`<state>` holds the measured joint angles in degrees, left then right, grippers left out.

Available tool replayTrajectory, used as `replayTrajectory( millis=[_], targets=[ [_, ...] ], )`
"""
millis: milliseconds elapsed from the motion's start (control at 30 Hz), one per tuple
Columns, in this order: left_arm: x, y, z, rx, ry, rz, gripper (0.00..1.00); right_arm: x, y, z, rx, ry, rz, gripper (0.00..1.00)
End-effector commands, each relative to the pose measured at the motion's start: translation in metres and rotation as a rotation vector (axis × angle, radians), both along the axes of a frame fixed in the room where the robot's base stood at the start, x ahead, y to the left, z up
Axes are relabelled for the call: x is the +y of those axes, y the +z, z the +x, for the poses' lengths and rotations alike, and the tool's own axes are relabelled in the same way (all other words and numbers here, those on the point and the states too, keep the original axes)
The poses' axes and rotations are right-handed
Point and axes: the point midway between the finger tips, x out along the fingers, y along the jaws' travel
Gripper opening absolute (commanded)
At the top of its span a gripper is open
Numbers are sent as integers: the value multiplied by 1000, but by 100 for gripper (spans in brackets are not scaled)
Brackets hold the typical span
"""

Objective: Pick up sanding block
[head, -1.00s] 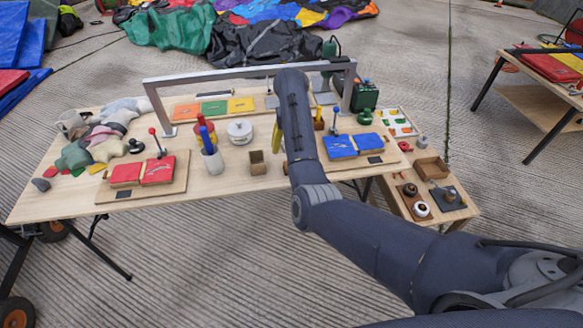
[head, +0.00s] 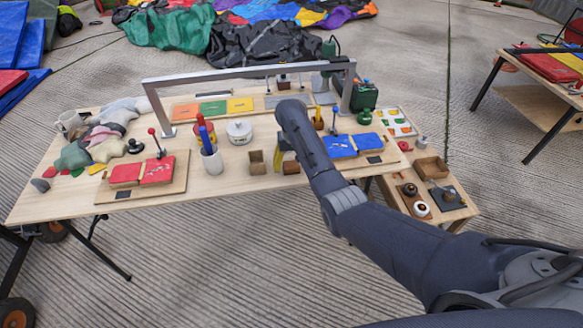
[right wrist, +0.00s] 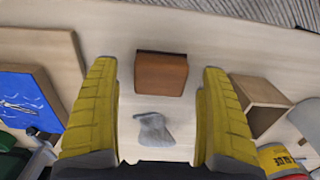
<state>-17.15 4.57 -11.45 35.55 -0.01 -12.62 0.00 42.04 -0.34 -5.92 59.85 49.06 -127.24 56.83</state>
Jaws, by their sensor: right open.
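A brown block (head: 291,168), which looks like the sanding block, lies near the front edge of the table. In the right wrist view the brown block (right wrist: 161,76) sits between the yellow fingers, towards their tips, with a gap on each side. My right gripper (right wrist: 160,68) is open and empty, pointing down above it. In the head view the right gripper (head: 282,150) is partly hidden behind my forearm. A small grey lump (right wrist: 153,129) lies nearer the palm in the wrist view. My left gripper is not in view.
An open wooden box (head: 256,163) stands left of the block, and a blue panel (head: 342,147) lies to its right. A cup of tools (head: 211,160) is further left. A metal frame (head: 245,73) spans the table behind.

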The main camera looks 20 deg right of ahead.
Motion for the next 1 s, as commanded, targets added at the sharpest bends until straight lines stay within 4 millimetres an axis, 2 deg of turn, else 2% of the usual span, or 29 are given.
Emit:
replayTrajectory(
  millis=[200,500,1000],
  targets=[
    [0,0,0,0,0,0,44,0,-15,0,0,-1,-1,80],
    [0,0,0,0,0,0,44,0,-16,0,0,0,0,79],
    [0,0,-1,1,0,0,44,0,-16,0,0,0,0,21]
  ],
)
